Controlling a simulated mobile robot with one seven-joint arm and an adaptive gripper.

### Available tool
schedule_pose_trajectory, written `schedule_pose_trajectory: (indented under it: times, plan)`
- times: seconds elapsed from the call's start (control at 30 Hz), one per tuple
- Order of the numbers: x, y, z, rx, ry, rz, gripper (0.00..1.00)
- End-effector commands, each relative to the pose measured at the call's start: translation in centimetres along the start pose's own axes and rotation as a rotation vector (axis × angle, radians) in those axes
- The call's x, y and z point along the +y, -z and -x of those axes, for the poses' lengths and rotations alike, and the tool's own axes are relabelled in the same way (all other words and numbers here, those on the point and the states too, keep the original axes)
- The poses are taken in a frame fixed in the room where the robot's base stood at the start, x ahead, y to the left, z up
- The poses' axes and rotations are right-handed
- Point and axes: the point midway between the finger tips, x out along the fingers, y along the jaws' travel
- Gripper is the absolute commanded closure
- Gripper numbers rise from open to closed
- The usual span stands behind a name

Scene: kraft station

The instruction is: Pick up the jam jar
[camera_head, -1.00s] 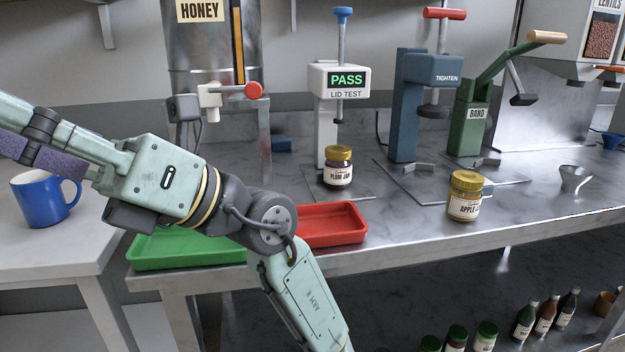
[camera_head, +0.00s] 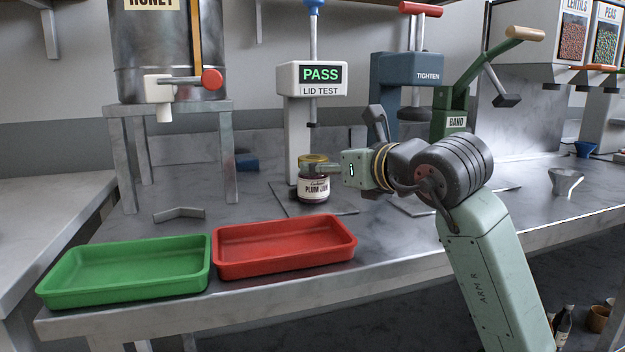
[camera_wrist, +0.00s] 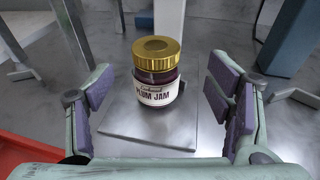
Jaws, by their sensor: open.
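The plum jam jar (camera_head: 314,187) has a gold lid and a white label. It stands upright on the metal base plate of the lid tester, under its plunger, with the green PASS display above. In the wrist view the jar (camera_wrist: 156,80) stands ahead, roughly between the two finger lines. My gripper (camera_wrist: 166,108) is open, with purple pads on either side and nothing held. In the head view my gripper (camera_head: 335,160) reaches in from the right at lid height, close to the jar. The apple jar is not visible now.
A red tray (camera_head: 285,262) and a green tray (camera_head: 125,286) lie at the front of the bench, both empty. The lid tester (camera_head: 311,80) rises behind the jar. The blue tightening press (camera_head: 408,70) and green band press (camera_head: 450,100) stand to the right. A funnel (camera_head: 565,180) lies further right.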

Motion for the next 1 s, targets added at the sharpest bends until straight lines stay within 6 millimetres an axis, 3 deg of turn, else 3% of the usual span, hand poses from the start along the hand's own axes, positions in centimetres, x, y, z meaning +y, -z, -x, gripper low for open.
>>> schedule_pose_trajectory:
  times: [0.27, 0.53, 0.83, 1.0]
  plan:
    - [0.2, -0.1, -2.5, 0.0, -0.003, 0.0, 0.26]
    - [0.6, -0.2, -6.3, 0.0, -0.005, 0.0, 0.26]
    - [0.5, -0.1, -6.8, -0.001, -0.003, 0.0, 0.26]
    - [0.5, -0.1, -6.8, -0.001, -0.003, 0.0, 0.37]
